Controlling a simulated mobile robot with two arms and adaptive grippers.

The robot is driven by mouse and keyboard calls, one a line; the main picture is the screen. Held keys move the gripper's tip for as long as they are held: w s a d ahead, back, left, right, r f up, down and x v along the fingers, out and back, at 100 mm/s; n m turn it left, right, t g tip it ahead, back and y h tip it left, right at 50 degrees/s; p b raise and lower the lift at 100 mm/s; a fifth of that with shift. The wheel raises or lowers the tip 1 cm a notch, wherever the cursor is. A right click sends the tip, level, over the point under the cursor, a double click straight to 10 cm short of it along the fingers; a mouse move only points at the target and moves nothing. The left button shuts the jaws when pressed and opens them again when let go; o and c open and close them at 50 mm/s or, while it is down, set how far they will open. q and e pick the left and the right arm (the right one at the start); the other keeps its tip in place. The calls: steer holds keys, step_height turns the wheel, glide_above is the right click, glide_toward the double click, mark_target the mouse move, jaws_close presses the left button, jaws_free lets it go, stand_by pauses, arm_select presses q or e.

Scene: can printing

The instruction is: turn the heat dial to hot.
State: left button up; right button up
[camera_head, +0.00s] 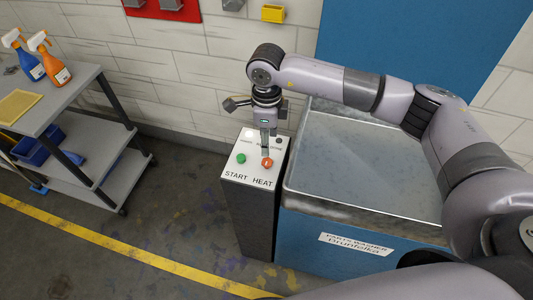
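The heat dial (267,162) is a round orange-red knob on the white top panel of a dark pedestal, above the printed word HEAT. Its pointer setting is too small to read. A green button (241,158) sits to its left, above the word START. My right arm reaches in from the right, and my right gripper (265,148) points down over the panel, just behind and above the dial. Whether it touches the dial is unclear, and its finger opening cannot be made out. It partly hides small labels at the panel's back. My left gripper is out of view.
A grey cart (105,160) with spray bottles (50,62) is at the left. The floor between the cart and pedestal is clear. A white block wall is behind.

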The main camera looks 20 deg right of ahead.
mark_target(266, 161)
step_height(266, 161, down, 9)
steer(key=shift+r+p, duration=0.1)
steer(key=shift+p, duration=0.85)
steer(key=shift+c, duration=0.5)
jaws_close()
